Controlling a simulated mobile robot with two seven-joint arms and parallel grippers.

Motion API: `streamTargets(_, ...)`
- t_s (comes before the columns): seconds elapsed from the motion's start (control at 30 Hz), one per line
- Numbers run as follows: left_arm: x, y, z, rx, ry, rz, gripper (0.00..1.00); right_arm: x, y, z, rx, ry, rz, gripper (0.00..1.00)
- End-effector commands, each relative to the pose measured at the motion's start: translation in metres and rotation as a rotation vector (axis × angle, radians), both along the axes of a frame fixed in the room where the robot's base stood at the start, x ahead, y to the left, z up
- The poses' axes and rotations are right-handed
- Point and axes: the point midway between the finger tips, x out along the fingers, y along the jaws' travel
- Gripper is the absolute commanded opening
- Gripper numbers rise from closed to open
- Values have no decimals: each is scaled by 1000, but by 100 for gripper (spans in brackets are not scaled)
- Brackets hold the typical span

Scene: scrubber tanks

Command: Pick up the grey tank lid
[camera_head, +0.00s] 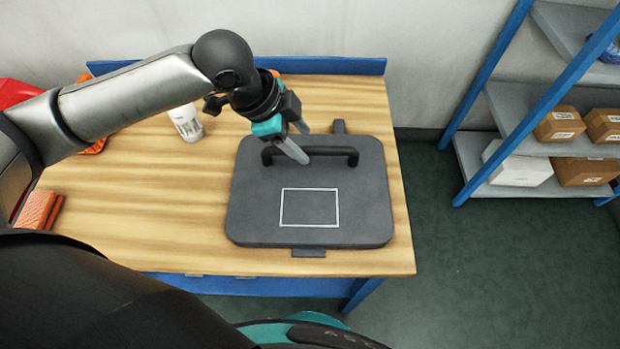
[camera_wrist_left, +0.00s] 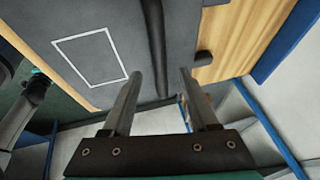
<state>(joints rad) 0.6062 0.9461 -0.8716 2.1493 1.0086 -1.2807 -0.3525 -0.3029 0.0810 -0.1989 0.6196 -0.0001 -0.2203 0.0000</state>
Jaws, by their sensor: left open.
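The grey tank lid (camera_head: 255,205) lies flat on the wooden table, with a white rectangle outline on its top and a dark bar handle (camera_head: 335,152) across its far part. My left gripper (camera_head: 303,146) is open, with its fingers pointing down at the left-middle part of the handle. In the left wrist view, the handle (camera_wrist_left: 156,40) runs between the two separated fingertips (camera_wrist_left: 160,76), and the lid (camera_wrist_left: 115,25) fills the upper left. I cannot tell whether the fingers reach down around the handle or touch it.
The wooden table (camera_head: 130,215) has a blue back edge. A white bottle (camera_head: 186,124) stands left of the lid, near my left arm. A reddish-brown block (camera_head: 38,210) lies at the left. A blue and grey shelf (camera_head: 530,182) with several boxes stands at the right, beyond open floor.

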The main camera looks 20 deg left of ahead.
Motion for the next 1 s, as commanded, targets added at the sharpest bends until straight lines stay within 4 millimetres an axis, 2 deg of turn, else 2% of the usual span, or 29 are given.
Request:
streamTargets(0.4,14,-16,-46,-1,1,0,60,1,1,-16,1,-1,1,81)
streamTargets(0.67,14,-17,-48,0,1,-1,60,2,1,-16,1,-2,2,81)
streamTargets(1.0,14,-17,-48,0,0,0,24,2,1,-16,2,-4,1,81)
